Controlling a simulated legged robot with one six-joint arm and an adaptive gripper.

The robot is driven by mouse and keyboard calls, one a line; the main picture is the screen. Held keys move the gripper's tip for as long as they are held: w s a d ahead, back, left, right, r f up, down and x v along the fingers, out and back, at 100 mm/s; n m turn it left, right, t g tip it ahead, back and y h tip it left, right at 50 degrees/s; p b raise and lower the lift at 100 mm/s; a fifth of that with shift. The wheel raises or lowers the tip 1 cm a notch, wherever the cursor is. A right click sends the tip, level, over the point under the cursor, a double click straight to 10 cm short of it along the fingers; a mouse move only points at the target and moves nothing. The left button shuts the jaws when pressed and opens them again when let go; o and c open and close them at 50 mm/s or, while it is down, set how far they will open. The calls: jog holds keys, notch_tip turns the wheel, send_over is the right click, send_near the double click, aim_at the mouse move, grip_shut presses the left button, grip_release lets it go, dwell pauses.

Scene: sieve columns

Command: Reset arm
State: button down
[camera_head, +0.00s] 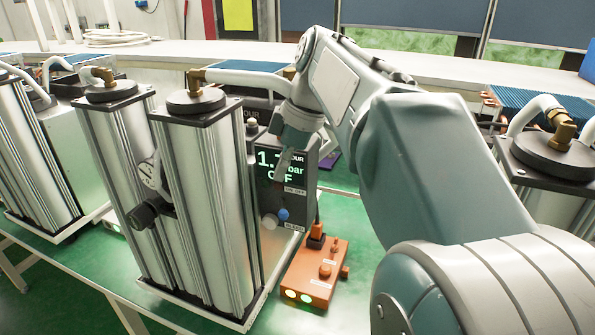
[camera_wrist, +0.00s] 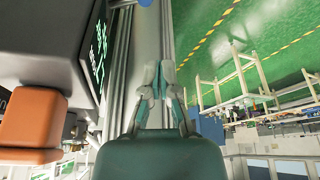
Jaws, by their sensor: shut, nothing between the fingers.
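My gripper (camera_head: 283,170) hangs at the end of my arm, fingers pointing down, in front of the control unit's dark screen (camera_head: 270,178). The fingers look shut and empty; the gripper also shows in the wrist view (camera_wrist: 159,66). The screen shows green text with "bar" and "OFF"; my gripper hides part of the number. Below the screen are a blue button (camera_head: 283,214) and a pale round knob (camera_head: 270,222). In the wrist view the screen's edge (camera_wrist: 99,45) lies left of the fingers. I cannot tell whether the gripper touches the unit.
Two silver columns (camera_head: 205,195) stand left of the gripper, with a black knob (camera_head: 143,215) between them. An orange box (camera_head: 318,272) with lit lamps sits on the green table (camera_head: 345,305). Another column unit (camera_head: 550,165) stands at the right.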

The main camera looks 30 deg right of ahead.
jog(key=shift+s+d+f, duration=0.1)
jog(key=shift+d+f, duration=0.1)
jog(key=shift+d, duration=0.8)
jog(key=s+a+f+m+t+h, duration=0.3)
jog(key=s+a+f+m, duration=0.7)
jog(key=s+f, duration=0.4)
jog(key=shift+a+m, duration=0.4)
jog(key=shift+m, duration=0.5)
jog(key=shift+d+f, duration=0.1)
jog(key=shift+d, duration=0.25)
jog(key=shift+a, duration=0.25)
